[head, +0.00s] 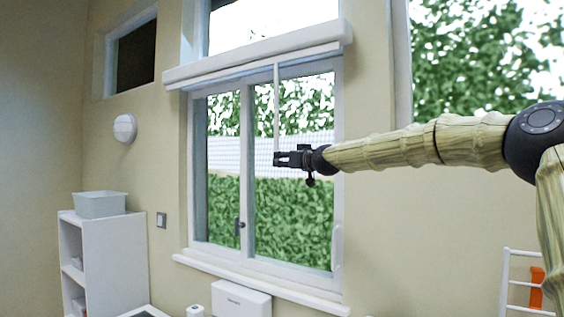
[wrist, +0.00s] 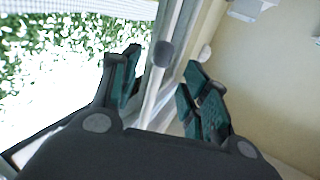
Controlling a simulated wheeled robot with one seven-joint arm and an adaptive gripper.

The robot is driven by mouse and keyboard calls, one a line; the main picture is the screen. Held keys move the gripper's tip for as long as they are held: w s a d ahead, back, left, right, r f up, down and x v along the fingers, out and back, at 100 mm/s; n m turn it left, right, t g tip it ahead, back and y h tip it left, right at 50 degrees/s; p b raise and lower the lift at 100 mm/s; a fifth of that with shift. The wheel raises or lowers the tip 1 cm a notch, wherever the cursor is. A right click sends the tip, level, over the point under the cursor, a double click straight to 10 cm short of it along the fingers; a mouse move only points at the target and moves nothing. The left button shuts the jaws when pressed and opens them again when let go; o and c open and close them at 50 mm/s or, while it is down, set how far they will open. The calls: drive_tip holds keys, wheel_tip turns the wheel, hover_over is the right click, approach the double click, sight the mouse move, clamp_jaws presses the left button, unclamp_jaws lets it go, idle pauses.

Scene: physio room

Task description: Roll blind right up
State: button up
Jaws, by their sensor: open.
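The blind's white housing (head: 258,54) runs across the window near its top, with a thin pale bar along its underside. No blind cloth shows over the panes below it. A thin white rod or cord (head: 276,100) hangs from the housing down to my gripper (head: 281,158). In the wrist view, a white strip (wrist: 176,75) with a dark grey rounded piece (wrist: 165,53) shows between the two open fingers of my gripper (wrist: 162,88). I cannot tell whether the fingers touch it. My gripper is in front of the window, about mid-height.
The window sill (head: 255,281) and a white box-shaped unit (head: 240,299) are below. A white shelf (head: 112,258) with a grey bin (head: 99,204) stands at left. A white rack (head: 507,283) is at lower right.

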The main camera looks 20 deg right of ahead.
drive_tip(key=shift+s+d, duration=0.15)
drive_tip(key=shift+s, duration=1.1)
drive_tip(key=shift+s+d, duration=0.1)
drive_tip(key=shift+s, duration=1.1)
